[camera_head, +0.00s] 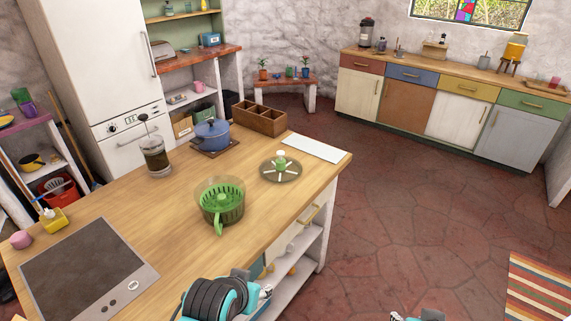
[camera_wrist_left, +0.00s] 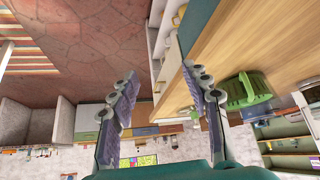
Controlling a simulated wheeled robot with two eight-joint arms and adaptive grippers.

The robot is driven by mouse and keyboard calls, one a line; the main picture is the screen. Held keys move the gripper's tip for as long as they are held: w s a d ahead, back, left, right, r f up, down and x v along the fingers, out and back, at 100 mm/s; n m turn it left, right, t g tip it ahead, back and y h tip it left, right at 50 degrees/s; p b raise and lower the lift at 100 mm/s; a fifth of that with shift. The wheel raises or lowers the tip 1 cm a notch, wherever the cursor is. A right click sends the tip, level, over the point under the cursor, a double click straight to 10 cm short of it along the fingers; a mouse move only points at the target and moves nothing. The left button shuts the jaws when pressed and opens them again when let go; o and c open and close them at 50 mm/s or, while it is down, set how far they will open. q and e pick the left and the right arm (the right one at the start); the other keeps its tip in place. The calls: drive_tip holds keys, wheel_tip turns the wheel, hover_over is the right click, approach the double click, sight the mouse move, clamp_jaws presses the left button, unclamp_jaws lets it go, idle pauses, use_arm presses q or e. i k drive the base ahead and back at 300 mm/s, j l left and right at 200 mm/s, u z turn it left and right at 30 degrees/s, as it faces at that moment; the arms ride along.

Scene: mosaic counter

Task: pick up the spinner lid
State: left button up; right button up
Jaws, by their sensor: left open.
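The spinner lid (camera_head: 291,175), a round see-through disc with pale spokes and a green knob on top, lies flat on the wooden island. The green spinner bowl (camera_head: 220,203) with a basket inside stands left of and nearer than the lid; the bowl also shows in the left wrist view (camera_wrist_left: 247,90). My left gripper (camera_wrist_left: 160,84) is open and empty. In the head view it is at the island's near edge, apart from the lid and mostly hidden by my arm. Of my right arm, only a small part shows at the bottom edge; its jaws cannot be made out.
The island (camera_head: 170,215) has bare wood around the lid. A white board (camera_head: 315,147) and a wooden divided box (camera_head: 260,118) lie beyond it. A blue pot (camera_head: 212,134), a French press (camera_head: 156,157) and a dark cooktop (camera_head: 80,262) stand left. Open floor lies right.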

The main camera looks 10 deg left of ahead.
sight(272, 170)
drive_tip(key=i+l+u, duration=0.3)
drive_tip(key=i+l, duration=0.25)
drive_tip(key=i, duration=0.35)
drive_tip(key=i+l+u, duration=0.3)
drive_tip(key=i+l, duration=0.45)
drive_tip(key=i, duration=0.1)
